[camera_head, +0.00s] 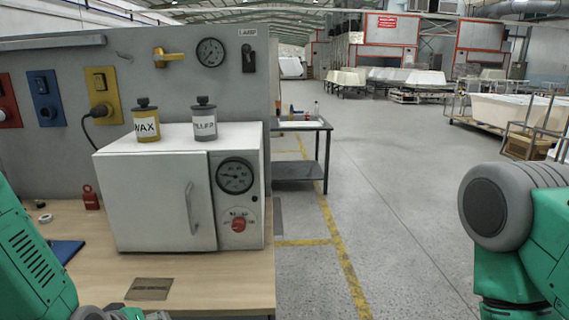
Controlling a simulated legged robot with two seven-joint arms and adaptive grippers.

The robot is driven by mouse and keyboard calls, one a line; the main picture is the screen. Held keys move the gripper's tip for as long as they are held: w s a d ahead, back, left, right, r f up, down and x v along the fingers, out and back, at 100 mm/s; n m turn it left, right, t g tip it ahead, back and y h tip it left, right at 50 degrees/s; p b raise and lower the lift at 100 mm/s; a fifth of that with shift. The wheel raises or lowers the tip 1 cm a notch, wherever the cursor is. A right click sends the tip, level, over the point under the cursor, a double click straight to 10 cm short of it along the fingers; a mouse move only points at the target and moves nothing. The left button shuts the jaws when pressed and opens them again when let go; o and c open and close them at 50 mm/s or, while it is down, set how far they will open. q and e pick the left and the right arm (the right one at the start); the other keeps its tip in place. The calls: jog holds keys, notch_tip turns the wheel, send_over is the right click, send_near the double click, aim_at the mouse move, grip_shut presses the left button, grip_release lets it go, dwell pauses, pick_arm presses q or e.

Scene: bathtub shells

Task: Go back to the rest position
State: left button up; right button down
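My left arm, green and grey, comes in at the lower left. What looks like part of my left gripper (125,314) just shows at the bottom edge, in front of the workbench (215,288). Its fingers are cut off, so I cannot tell whether it is open or shut. My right arm, green with a grey round joint, stands at the right edge over the floor. My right gripper is out of view.
A white oven (155,200) stands on the workbench, with a yellow WAX jar (146,122) and a grey FILLER jar (204,120) on top. A red padlock (91,198) and blue clipboard (66,250) lie left. Open floor (400,220) is at right.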

pick_arm(q)
jog(key=s+a+f+m+g+b, duration=0.1)
jog(key=s+f+m+g+b, duration=0.1)
jog(key=s+f, duration=0.8)
jog(key=s+a+f+m+g+b, duration=0.1)
jog(key=s+f+m+g, duration=0.4)
jog(key=s+f, duration=0.6)
jog(key=s+b, duration=0.1)
jog(key=s, duration=0.4)
jog(key=shift+s+a+f+m+g+y, duration=0.15)
jog(key=shift+s+f+m+g+y, duration=0.15)
jog(key=shift+s+g+y, duration=0.1)
